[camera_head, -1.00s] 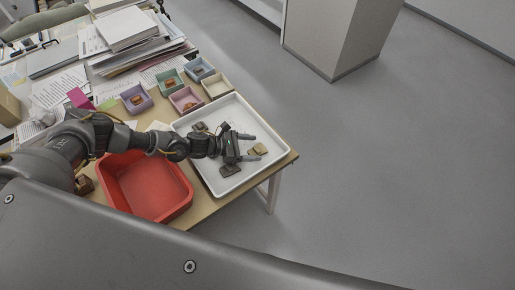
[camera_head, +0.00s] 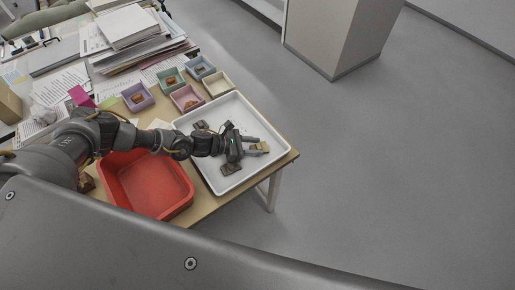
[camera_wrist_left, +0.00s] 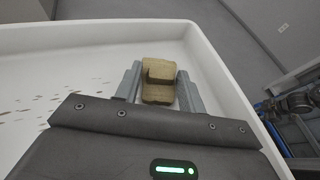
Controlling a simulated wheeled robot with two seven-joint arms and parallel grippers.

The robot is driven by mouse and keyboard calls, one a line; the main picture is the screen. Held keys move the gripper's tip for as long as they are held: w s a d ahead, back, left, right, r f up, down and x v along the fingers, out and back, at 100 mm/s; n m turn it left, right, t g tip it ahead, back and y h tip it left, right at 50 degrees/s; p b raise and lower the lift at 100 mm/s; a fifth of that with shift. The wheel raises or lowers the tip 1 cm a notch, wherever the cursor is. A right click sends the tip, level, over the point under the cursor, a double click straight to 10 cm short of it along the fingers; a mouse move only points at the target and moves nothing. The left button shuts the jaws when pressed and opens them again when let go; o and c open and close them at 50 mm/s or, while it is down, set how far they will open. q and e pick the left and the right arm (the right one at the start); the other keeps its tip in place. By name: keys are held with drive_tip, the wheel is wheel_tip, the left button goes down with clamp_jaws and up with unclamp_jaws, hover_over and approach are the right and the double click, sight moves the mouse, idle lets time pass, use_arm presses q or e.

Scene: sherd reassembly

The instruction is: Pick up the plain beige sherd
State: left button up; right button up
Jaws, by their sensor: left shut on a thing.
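The plain beige sherd (camera_head: 263,146) is in the white tray (camera_head: 269,167), toward its right side. In the left wrist view the sherd (camera_wrist_left: 158,94) is a yellowish-beige block with a stepped shape, standing between the two grey fingers. My left gripper (camera_head: 256,146) reaches over the tray from the left and is shut on this sherd, one finger on each side. Whether the sherd touches the tray floor, I cannot tell. My right gripper is not in view.
Dark brown sherds lie in the tray, one below my gripper (camera_head: 230,169) and one at the upper left (camera_head: 200,124). A red bin (camera_head: 150,190) stands left of the tray. Small coloured boxes, including a purple one (camera_head: 137,105), stand behind. Open floor lies right of the table.

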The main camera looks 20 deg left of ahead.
use_arm(q)
drive_tip(key=shift+r, duration=0.25)
wheel_tip(320, 180, up, 2)
drive_tip(key=shift+w+r, duration=0.1)
drive_tip(key=shift+r, duration=0.1)
drive_tip(key=w+r+b, duration=0.6)
drive_tip(key=w+r, duration=0.4)
drive_tip(key=w, duration=0.4)
drive_tip(key=shift+b, duration=0.3)
